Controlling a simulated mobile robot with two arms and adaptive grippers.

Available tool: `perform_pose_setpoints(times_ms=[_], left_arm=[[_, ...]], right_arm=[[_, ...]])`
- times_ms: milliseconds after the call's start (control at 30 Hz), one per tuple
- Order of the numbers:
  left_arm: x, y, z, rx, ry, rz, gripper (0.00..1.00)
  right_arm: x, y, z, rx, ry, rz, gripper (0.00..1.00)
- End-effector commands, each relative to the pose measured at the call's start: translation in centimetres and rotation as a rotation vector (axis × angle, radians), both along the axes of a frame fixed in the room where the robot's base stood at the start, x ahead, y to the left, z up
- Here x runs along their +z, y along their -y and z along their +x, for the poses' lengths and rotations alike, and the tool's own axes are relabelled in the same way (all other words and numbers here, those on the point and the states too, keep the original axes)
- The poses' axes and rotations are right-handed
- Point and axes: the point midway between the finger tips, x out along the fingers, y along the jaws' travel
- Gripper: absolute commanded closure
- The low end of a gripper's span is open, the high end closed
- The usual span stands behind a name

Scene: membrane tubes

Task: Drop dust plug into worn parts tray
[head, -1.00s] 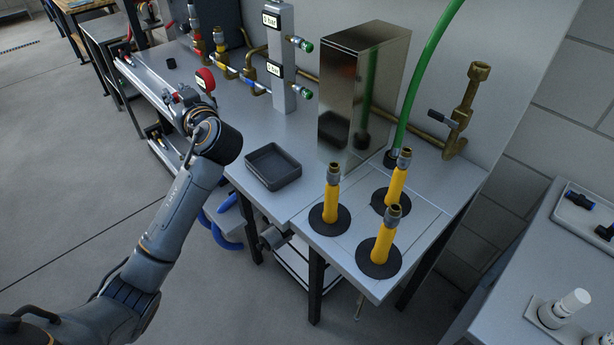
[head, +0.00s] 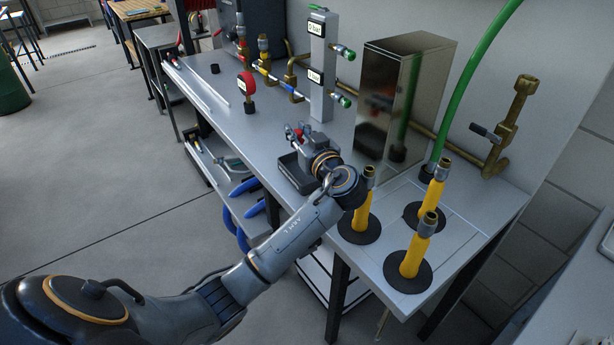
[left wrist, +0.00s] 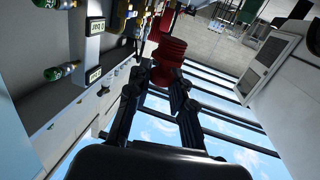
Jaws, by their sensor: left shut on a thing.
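The red ribbed dust plug (left wrist: 167,60) is between the fingertips of my left gripper in the left wrist view. A bit of its red also shows in the head view (head: 298,133). My left gripper (head: 297,134), which also shows in the left wrist view (left wrist: 163,77), is shut on the plug and appears to be above the dark worn parts tray (head: 298,183). The tray sits on the bench, largely hidden behind my gripper and wrist. Its inside cannot be seen clearly. My right gripper is not in view.
Yellow tubes (head: 362,214) stand on black round bases just right of my wrist. A shiny metal box (head: 385,110) and a grey gauge post (head: 322,70) stand behind. A red gauge (head: 246,84) is to the left. The bench left of the tray is mostly clear.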

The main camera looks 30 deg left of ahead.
Motion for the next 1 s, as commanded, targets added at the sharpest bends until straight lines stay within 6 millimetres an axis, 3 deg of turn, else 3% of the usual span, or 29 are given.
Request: perform_pose_setpoints(times_ms=[200,500,533,633,1000], left_arm=[[-1.56,-0.06,-0.02,0.001,0.0,0.001,0.97],[-1.68,-0.05,-0.03,0.001,-0.001,0.001,0.97],[-1.68,-0.05,-0.03,0.001,-0.001,0.001,0.74],[-1.67,-0.04,-0.02,0.001,-0.001,0.001,0.54],[-1.33,-0.03,0.0,0.0,0.001,-0.001,0.52]], right_arm=[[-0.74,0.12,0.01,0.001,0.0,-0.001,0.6],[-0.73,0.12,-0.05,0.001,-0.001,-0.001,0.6],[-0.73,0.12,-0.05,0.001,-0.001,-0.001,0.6],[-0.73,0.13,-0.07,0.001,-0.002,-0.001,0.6],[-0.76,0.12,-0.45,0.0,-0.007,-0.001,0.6]])
